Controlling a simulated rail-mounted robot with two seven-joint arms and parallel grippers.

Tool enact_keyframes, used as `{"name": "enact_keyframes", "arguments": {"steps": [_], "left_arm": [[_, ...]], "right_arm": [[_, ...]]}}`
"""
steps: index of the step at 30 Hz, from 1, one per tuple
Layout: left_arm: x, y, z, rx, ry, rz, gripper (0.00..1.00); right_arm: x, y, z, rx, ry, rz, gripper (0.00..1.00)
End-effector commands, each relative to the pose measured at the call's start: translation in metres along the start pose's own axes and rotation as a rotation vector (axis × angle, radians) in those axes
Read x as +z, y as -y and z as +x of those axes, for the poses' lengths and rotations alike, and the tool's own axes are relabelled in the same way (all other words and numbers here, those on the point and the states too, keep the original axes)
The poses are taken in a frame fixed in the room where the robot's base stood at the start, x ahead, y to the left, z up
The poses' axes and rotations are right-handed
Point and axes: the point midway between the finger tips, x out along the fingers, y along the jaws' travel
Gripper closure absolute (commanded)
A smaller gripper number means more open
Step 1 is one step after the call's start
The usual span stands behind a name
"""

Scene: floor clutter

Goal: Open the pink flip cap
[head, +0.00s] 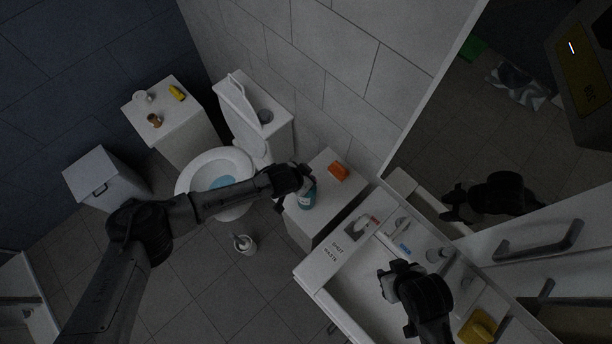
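A teal bottle (307,199) with a pale label stands on a white cabinet (325,215) beside the sink. My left gripper (293,190) is at the bottle's upper part and hides its top; I cannot tell whether the fingers touch it. No pink cap shows clearly. A small white item with a reddish part (367,222) lies on the sink's left ledge, too small to make out. My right gripper (388,280) is over the sink basin, apart from the bottle; its fingers are dark and their gap is unclear.
An orange block (338,171) sits behind the bottle. The toilet (238,159) is behind my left arm. A mirror (500,130) stands behind the sink. A toilet brush holder (244,244) stands on the floor.

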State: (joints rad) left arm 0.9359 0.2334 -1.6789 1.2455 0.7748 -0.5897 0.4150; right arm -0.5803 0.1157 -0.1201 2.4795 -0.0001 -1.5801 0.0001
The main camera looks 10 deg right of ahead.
Motion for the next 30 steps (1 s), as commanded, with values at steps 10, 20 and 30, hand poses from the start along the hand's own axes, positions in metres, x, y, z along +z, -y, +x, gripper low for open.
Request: {"name": "enact_keyframes", "arguments": {"steps": [10,20,30], "left_arm": [[0.0041,-0.0005,0.0016,0.000,0.007,-0.001,1.00],[0.0026,-0.0004,0.0010,0.000,0.004,0.000,0.66],[0.0003,-0.0003,0.0001,0.000,0.000,0.000,0.55]], "right_arm": [[0.0000,0.0003,0.0003,-0.001,0.000,0.001,0.57],[0.0004,-0.0017,0.0002,0.004,0.000,-0.006,0.57],[0.0004,-0.0026,-0.0001,0.007,0.001,-0.009,0.57]]}}
